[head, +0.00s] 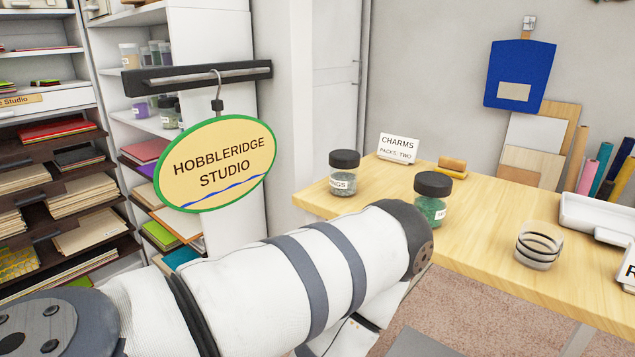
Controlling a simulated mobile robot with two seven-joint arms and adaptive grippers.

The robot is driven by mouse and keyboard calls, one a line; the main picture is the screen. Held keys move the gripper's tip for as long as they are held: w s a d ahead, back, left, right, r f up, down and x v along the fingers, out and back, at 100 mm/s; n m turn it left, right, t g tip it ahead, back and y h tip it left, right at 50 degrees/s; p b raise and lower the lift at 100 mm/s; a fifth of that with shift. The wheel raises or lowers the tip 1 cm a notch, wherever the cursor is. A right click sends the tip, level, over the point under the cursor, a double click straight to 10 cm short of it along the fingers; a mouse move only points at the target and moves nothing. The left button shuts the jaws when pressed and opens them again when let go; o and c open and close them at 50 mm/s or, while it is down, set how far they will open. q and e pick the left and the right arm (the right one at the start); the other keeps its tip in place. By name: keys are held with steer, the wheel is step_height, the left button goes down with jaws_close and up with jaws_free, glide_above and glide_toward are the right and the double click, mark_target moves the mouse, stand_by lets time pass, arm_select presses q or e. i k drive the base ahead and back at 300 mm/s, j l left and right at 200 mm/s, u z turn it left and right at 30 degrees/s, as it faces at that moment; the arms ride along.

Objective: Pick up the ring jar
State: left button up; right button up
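A clear jar with a black lid and grey contents (344,180) stands upright near the left edge of the wooden table; its label reads "NGS" at the visible end. A second black-lidded jar (433,208) with green contents stands nearer, its lower part partly behind my arm and its label mostly hidden. A short clear round holder with dark ring-like bands (538,246) sits farther right on the table. My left arm reaches in from the lower left, in front of the table. Neither gripper shows.
The wooden table (490,228) bears a "CHARMS" sign (398,147), small wooden pieces (452,166) and a white tray (598,215). An oval hanging sign (217,164) and shelves of sheets stand at left.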

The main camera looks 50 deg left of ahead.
mark_target(343, 184)
steer(key=u, duration=1.55)
